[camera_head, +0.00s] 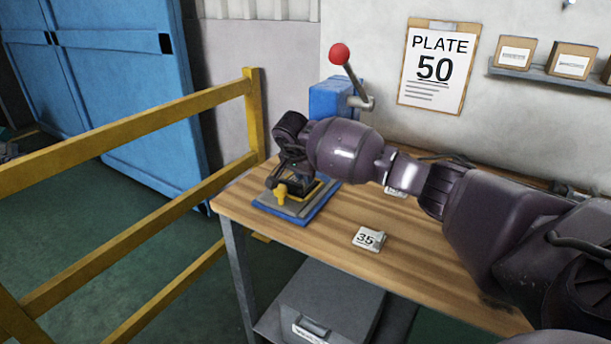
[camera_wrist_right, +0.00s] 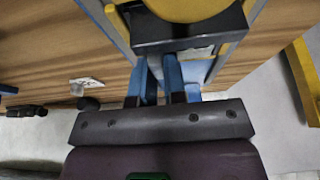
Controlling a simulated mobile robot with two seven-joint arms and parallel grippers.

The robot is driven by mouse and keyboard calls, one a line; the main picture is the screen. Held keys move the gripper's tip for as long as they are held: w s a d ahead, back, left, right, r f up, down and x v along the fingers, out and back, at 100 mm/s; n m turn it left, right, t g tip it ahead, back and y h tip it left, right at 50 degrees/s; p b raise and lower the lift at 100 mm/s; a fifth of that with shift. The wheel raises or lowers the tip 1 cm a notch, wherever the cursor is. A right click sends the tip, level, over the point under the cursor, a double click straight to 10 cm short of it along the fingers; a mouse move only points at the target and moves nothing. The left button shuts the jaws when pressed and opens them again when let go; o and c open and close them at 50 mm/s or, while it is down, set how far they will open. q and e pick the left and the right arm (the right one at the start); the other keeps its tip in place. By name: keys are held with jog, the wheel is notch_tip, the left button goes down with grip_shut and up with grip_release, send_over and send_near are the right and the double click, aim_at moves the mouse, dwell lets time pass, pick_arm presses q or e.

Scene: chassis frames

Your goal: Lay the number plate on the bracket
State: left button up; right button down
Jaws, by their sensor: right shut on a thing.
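My right gripper (camera_head: 291,178) reaches down over a blue fixture with a grey and yellow top, which looks like the bracket (camera_head: 312,207), at the bench's left end. The gripper is shut. In the right wrist view, its jaws point at a dark block and a pale flat piece (camera_wrist_right: 198,53), which looks like the held number plate. Its digits are hidden, and I cannot tell whether it touches the bracket. A white plate marked 35 (camera_head: 369,238) lies loose on the bench. Another pale plate (camera_head: 397,191) is partly hidden behind my arm. My left gripper is out of view.
The wooden bench (camera_head: 335,262) is clear at its front. A blue press (camera_head: 330,98) with a red-knobbed lever (camera_head: 340,54) stands behind the fixture. A yellow railing (camera_head: 130,122) runs along the left.

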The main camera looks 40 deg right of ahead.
jog(key=shift+f, duration=0.15)
jog(key=c, duration=1.2)
grip_release()
jog(key=shift+o, duration=0.2)
